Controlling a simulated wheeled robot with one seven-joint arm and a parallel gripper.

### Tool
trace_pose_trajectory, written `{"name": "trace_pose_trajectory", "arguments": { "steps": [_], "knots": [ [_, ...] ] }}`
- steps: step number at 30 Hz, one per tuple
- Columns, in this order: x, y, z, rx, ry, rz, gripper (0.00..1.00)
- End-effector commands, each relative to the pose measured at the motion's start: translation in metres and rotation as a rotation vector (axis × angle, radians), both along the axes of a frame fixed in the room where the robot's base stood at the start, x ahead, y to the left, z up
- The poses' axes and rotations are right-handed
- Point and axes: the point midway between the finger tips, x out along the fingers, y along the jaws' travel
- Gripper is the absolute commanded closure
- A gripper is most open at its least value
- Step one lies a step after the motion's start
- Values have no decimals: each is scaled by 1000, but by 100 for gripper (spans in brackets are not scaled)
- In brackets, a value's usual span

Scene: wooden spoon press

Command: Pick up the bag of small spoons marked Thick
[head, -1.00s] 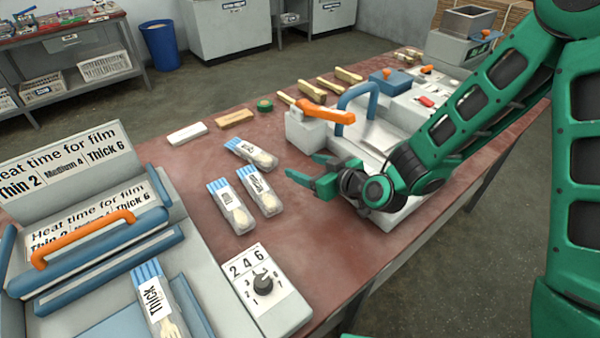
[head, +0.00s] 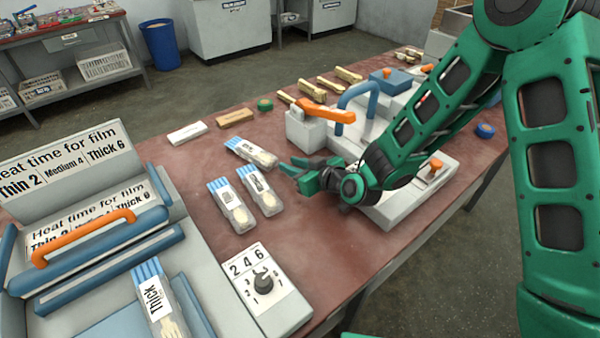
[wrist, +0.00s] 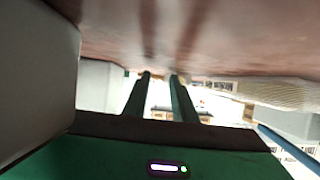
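Three clear bags with blue-striped ends and pale spoons lie on the red-brown table: a far bag (head: 250,152), a middle bag (head: 260,190) and a left bag (head: 231,205). Their labels are too small to read, so I cannot tell which is marked Thick. A bag reading "Thick" (head: 158,303) lies on the blue-edged machine at front left; its utensils look like forks. My gripper (head: 288,168) is low over the table, just right of the far and middle bags, pointing left. In the wrist view its fingers (wrist: 160,76) stand apart with nothing visible between them.
The dial box (head: 265,288) stands at the table's front. A grey press with an orange handle (head: 328,111) stands behind my gripper. A white block (head: 187,133), a wooden block (head: 235,117) and a green round item (head: 265,104) lie beyond the bags. Table between bags and dial box is clear.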

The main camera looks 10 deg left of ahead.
Motion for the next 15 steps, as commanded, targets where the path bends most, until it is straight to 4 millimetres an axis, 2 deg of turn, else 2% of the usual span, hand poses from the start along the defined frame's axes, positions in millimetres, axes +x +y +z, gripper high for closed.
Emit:
{"name": "trace_pose_trajectory", "arguments": {
  "steps": [1, 3, 7, 8, 15],
  "knots": [
    [0, 0, 0, 0, 0, 0, 89],
    [0, 0, 0, 0, 0, 0, 100],
    [0, 0, 0, 0, 0, 0, 100],
    [0, 0, 0, 0, 0, 0, 97],
    [0, 0, 0, 0, 0, 0, 40]
  ]
}}
